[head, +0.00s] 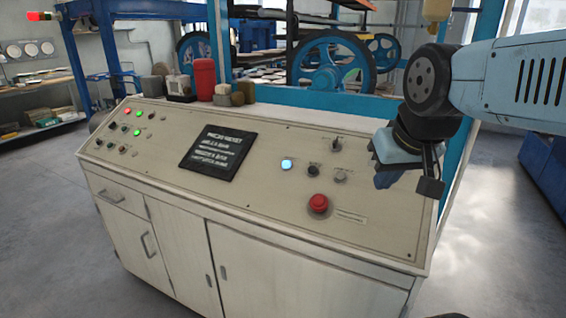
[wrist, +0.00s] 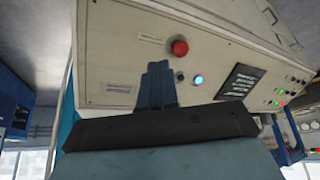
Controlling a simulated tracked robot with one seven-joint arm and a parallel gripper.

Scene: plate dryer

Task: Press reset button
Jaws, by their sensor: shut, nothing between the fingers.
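The sloped cream control panel (head: 270,190) has a lit blue button (head: 287,164) on its right half; it also shows in the wrist view (wrist: 198,80). A large red mushroom button (head: 318,204) sits nearer the front edge, also in the wrist view (wrist: 180,47). A dark knob (head: 313,171) and a pale knob (head: 341,176) are beside the blue button. Label text is too small to read, so I cannot tell which is reset. My gripper (head: 384,180) is shut and empty, to the right of these controls. Its closed fingers also show in the wrist view (wrist: 160,80).
A black screen (head: 221,156) lies mid-panel, with several small lit buttons at the left. A red canister (head: 204,79) and several jars stand along the back edge. A blue machine frame with wheels (head: 332,70) stands behind. Open floor lies to the right.

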